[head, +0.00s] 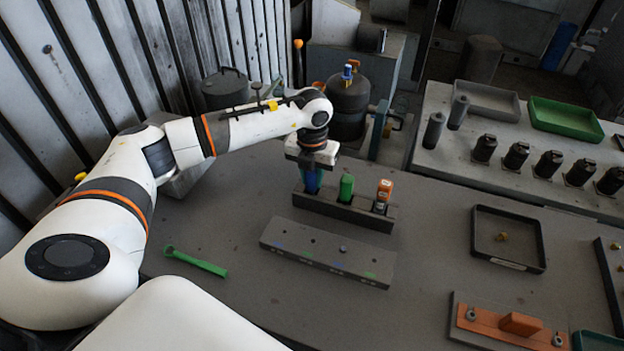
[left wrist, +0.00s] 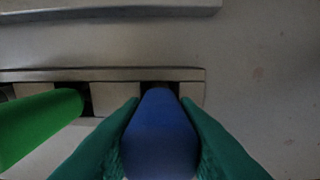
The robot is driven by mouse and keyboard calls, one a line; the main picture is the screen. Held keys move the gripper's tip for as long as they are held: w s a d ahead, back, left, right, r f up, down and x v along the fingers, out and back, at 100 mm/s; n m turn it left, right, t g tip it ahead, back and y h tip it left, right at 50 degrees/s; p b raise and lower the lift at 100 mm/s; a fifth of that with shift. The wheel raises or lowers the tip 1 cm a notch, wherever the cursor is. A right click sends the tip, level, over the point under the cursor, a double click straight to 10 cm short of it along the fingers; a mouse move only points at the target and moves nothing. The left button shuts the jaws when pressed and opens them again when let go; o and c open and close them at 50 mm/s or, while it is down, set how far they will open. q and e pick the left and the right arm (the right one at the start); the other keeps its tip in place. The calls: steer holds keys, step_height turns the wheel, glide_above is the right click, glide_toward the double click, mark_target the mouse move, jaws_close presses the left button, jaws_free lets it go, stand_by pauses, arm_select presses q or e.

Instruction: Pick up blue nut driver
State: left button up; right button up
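The blue nut driver (head: 312,180) stands upright in the left slot of a dark holder block (head: 345,210). Its blue handle (left wrist: 159,130) fills the space between the fingers in the left wrist view. My left gripper (head: 312,163) is over that slot from above. Its two green finger pads (left wrist: 160,112) lie along both sides of the handle, with no gap that I can see, so it looks shut on it. The tool's lower end is hidden in the block. My right gripper does not show.
A green-handled driver (head: 346,187) and an orange one (head: 383,195) stand in the same block, the green one nearest. A long grey bar (head: 328,252) lies in front. A green wrench (head: 197,262) lies left; a dark tray (head: 508,262) sits right.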

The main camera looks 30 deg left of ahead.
arm_select(q)
jaws_close()
